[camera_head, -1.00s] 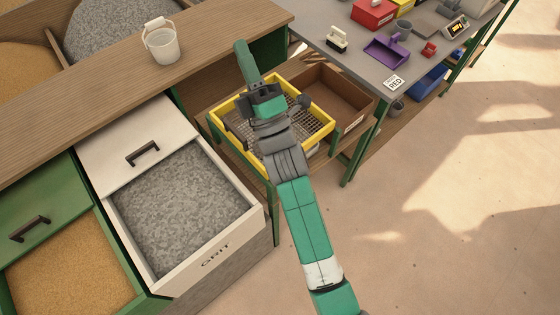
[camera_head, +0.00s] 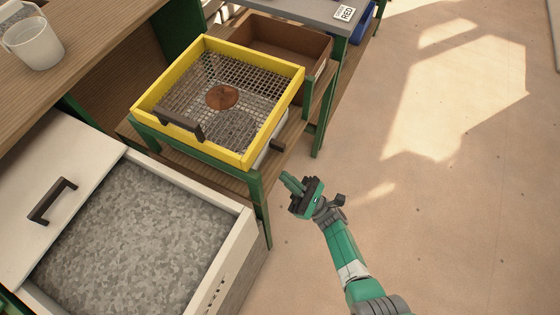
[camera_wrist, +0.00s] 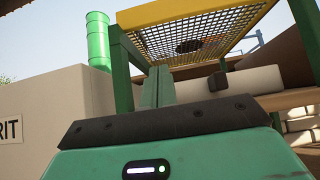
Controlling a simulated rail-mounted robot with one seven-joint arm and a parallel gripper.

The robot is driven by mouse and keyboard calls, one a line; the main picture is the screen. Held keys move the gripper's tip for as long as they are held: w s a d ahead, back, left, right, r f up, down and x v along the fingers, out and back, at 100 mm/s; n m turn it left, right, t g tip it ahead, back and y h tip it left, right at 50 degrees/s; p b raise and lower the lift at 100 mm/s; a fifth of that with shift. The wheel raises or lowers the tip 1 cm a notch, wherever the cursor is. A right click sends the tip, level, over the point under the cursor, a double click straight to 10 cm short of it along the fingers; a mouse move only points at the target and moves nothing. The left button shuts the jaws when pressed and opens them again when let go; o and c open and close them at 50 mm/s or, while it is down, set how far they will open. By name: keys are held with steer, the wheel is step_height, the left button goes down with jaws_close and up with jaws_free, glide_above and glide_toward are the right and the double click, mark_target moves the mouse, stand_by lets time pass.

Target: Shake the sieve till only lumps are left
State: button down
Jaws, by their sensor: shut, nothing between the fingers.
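The sieve (camera_head: 275,118) is a yellow square frame with a wire mesh floor, seated level on a green stand. A reddish-brown round patch or lump (camera_head: 222,96) lies on the mesh, with greyish material near it that I cannot make out. A dark handle (camera_head: 180,124) is on its near-left side. The wrist view shows the sieve from below (camera_wrist: 150,14), with a dark spot (camera_wrist: 188,45) on the mesh. My gripper (camera_head: 290,183) is right of and in front of the stand, apart from the sieve, shut and empty. Its green fingers (camera_wrist: 158,86) are together in the wrist view.
A pale container (camera_head: 268,152) sits below the sieve, partly hidden. A brown box (camera_head: 270,40) is behind it. A white bucket (camera_head: 35,45) is on the wooden counter. The floor at right is clear.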

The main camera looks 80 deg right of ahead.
steer(key=p+x, duration=0.1)
steer(key=x, duration=0.6)
steer(key=shift+w+r, duration=0.2)
steer(key=shift+r, duration=0.1)
step_height(320, 180, up, 4)
steer(key=shift+d+f+p, duration=0.1)
steer(key=shift+p, duration=0.5)
